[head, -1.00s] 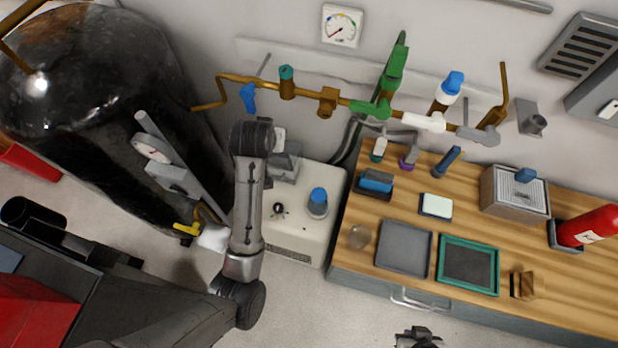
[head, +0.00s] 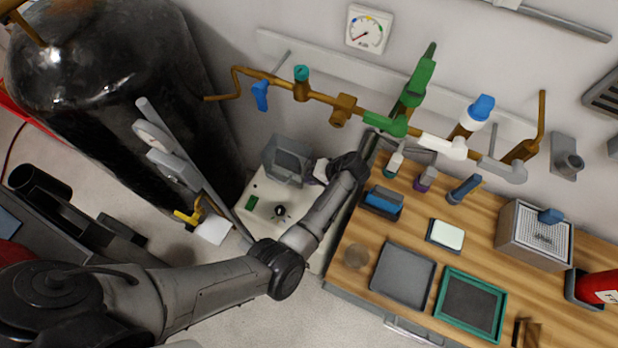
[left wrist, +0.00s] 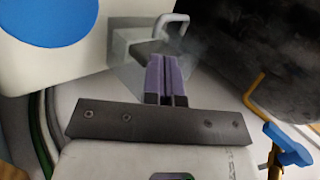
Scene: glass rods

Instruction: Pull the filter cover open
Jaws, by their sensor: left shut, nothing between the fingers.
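A grey box-like housing (head: 288,158), which looks like the filter cover, sits on the white machine (head: 262,205). In the left wrist view the housing (left wrist: 132,52) has a bent metal handle (left wrist: 172,24) at its top. My left gripper (head: 318,172) is just right of the housing in the head view. In the left wrist view its purple fingers (left wrist: 166,78) are shut and empty, pointing at the housing below the handle. They overlap it in the picture; I cannot tell whether they touch. My right gripper is not in view.
A black tank (head: 110,80) stands left of the machine. A brass pipe (head: 268,76) with valves runs along the wall above. A wooden bench (head: 400,232) with trays and bottles is on the right. A blue disc (left wrist: 45,15) shows in the left wrist view.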

